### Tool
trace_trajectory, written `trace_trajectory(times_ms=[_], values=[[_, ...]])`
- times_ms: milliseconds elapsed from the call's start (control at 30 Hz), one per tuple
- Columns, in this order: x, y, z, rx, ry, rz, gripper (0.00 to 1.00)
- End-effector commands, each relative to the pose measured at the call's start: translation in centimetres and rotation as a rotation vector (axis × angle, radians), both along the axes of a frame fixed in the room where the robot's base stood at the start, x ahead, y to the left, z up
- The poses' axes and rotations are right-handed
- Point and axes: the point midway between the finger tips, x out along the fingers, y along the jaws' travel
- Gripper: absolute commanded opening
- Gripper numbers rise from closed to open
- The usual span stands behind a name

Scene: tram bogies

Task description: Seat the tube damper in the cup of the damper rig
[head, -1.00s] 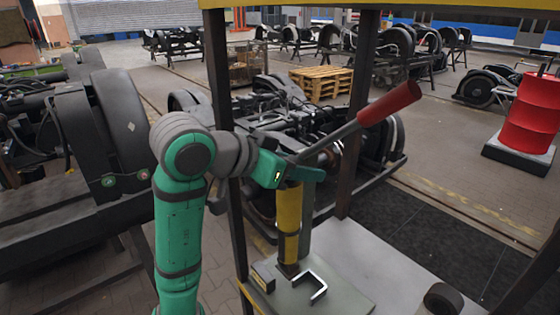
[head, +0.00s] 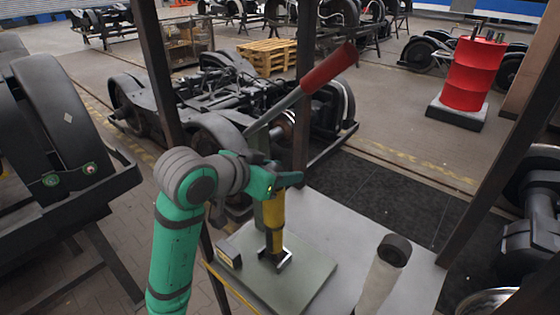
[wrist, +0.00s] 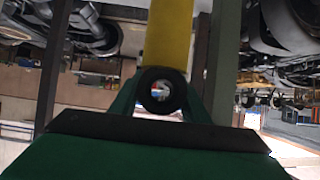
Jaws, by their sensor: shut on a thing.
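The tube damper (head: 274,215) is a yellow tube with a dark lower end. It hangs upright in my gripper (head: 276,185), which is shut on its upper part. In the wrist view the yellow tube (wrist: 168,35) and a black ring eye (wrist: 162,91) show between the fingers. The damper rig has a grey-green base plate (head: 300,285), a post behind the damper, and a lever with a red handle (head: 329,66). The damper's foot is at the cup, a U-shaped metal bracket (head: 285,262); I cannot tell whether it is fully down in it.
A small black-and-yellow block (head: 229,254) lies on the plate left of the damper. A pale cylinder with a black end (head: 378,280) stands at the front right. Dark frame posts (head: 302,100) surround the pale bench (head: 345,228). A red drum (head: 473,75) stands beyond.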

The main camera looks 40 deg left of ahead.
Motion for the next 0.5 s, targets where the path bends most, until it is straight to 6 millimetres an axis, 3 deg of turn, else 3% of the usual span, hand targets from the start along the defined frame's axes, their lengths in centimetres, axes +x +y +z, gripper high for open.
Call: trace_trajectory(times_ms=[433, 467, 500], values=[[0.00, -0.03, -0.60, 0.002, -0.004, 0.000, 0.00], [0.00, -0.04, -0.77, 0.002, 0.000, -0.001, 0.45], [0.00, -0.03, -0.73, 0.002, 0.000, -0.001, 0.54]])
